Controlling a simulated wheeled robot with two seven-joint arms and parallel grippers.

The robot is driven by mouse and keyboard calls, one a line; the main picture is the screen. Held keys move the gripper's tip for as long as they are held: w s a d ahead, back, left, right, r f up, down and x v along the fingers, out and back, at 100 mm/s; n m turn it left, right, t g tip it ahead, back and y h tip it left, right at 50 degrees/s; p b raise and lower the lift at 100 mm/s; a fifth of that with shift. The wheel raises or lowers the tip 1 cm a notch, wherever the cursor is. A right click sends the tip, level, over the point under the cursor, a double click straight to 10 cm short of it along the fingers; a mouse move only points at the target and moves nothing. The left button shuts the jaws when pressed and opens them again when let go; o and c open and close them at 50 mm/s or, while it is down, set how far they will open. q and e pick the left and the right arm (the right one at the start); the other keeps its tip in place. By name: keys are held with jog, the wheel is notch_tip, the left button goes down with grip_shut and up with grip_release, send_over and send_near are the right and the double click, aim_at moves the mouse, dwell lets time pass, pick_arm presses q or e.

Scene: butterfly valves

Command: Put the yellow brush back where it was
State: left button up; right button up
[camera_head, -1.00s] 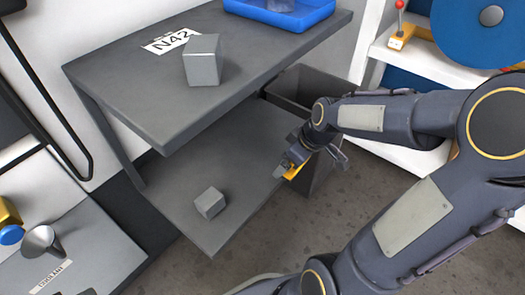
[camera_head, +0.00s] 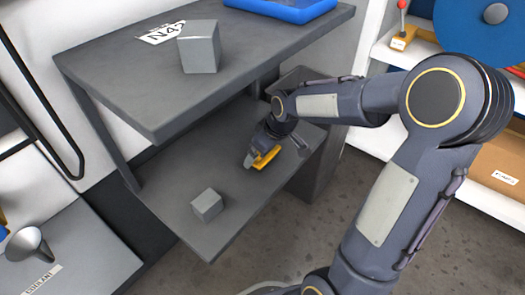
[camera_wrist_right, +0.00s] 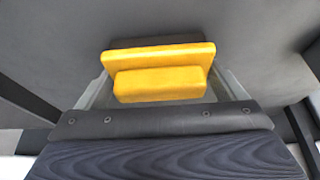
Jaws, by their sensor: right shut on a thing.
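The yellow brush (camera_head: 265,158) is held in my right gripper (camera_head: 252,158), over the right part of the lower grey shelf (camera_head: 170,185). In the right wrist view the brush (camera_wrist_right: 160,70) lies across between the two fingers, and the gripper is shut on it. A dark strip shows along the brush's far side, against the grey surface. I cannot tell whether the brush touches the shelf. My left gripper is not in view.
A grey block (camera_head: 207,205) sits on the lower shelf, left of the brush. Another grey block (camera_head: 199,47) and a blue tray (camera_head: 282,10) are on the upper shelf (camera_head: 130,95), which overhangs the back. A dark bin (camera_head: 318,175) stands right of the shelf.

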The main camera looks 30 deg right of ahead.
aim_at(271, 156)
jog(key=shift+f, duration=0.1)
jog(key=o, duration=0.6)
jog(key=shift+f+b, duration=0.15)
jog(key=shift+b, duration=0.15)
jog(key=p+v, duration=0.4)
jog(key=v, duration=0.3)
jog(key=shift+d+r, duration=0.1)
jog(key=shift+r, duration=0.15)
jog(key=s+a+r+m, duration=0.1)
jog(key=s+a+m, duration=0.1)
jog(key=s, duration=0.4)
jog(key=s+a+r+m+t+y, duration=0.1)
jog(key=s+a+m, duration=0.1)
jog(key=s, duration=0.5)
jog(key=s+a+r+m+y, duration=0.1)
jog(key=s+a+m, duration=0.1)
jog(key=s+a, duration=0.2)
jog(key=shift+s+r, duration=0.2)
jog(key=shift+s, duration=0.6)
jog(key=shift+s+r, duration=0.15)
jog(key=shift+s, duration=0.6)
jog(key=shift+r+p, duration=0.1)
jog(key=shift+p, duration=0.25)
